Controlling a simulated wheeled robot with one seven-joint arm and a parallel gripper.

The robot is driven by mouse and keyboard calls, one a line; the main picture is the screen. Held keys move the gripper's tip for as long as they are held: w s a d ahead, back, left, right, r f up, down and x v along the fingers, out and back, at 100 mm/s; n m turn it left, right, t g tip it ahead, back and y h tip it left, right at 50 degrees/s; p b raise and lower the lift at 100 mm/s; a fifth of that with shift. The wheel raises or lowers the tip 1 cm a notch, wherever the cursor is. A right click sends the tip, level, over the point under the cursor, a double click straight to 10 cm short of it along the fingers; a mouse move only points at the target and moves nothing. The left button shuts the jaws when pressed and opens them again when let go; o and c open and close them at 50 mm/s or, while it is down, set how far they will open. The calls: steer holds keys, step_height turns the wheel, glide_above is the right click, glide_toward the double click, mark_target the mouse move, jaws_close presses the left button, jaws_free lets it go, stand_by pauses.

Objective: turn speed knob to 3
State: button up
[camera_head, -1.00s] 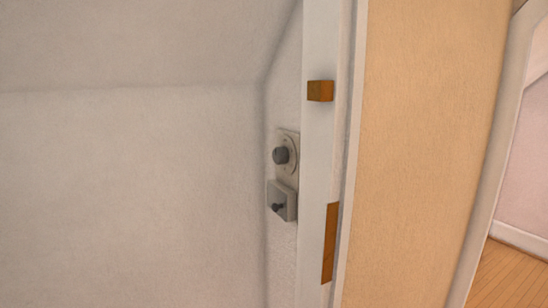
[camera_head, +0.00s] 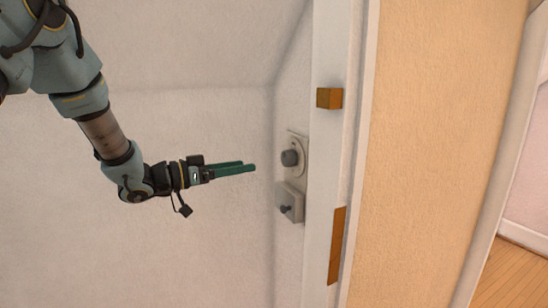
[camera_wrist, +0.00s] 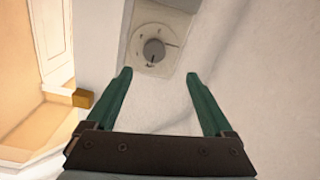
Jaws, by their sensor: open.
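The speed knob (camera_head: 289,158) is a round dark grey knob on a light plate on the narrow wall beside the door frame. In the wrist view the knob (camera_wrist: 154,49) sits on a round dial with small marks, too small to read. My gripper (camera_head: 249,168) is left of the knob in the head view, its green fingers pointing right toward it and apart from it. In the wrist view the fingers of my gripper (camera_wrist: 158,75) are spread with nothing between them, and the knob lies just beyond the fingertips.
A grey square box with a small dark lever (camera_head: 289,204) is mounted just below the knob. A wooden block (camera_head: 329,98) and a brown plate (camera_head: 336,245) are on the white door frame (camera_head: 326,155) to the right. The wall at left is bare.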

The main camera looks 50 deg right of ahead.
mark_target(284, 160)
steer(key=shift+g, duration=0.3)
steer(key=p+x, duration=0.1)
steer(key=x, duration=0.2)
steer(key=p+x, duration=0.1)
steer(key=x, duration=0.3)
steer(key=p+x, duration=0.1)
steer(key=x, duration=0.3)
steer(key=shift+s+r+p, duration=0.15)
steer(key=shift+s+p, duration=0.15)
steer(key=shift+s, duration=0.05)
steer(key=shift+c, duration=0.3)
steer(key=shift+m, duration=0.3)
steer(key=c, duration=1.3)
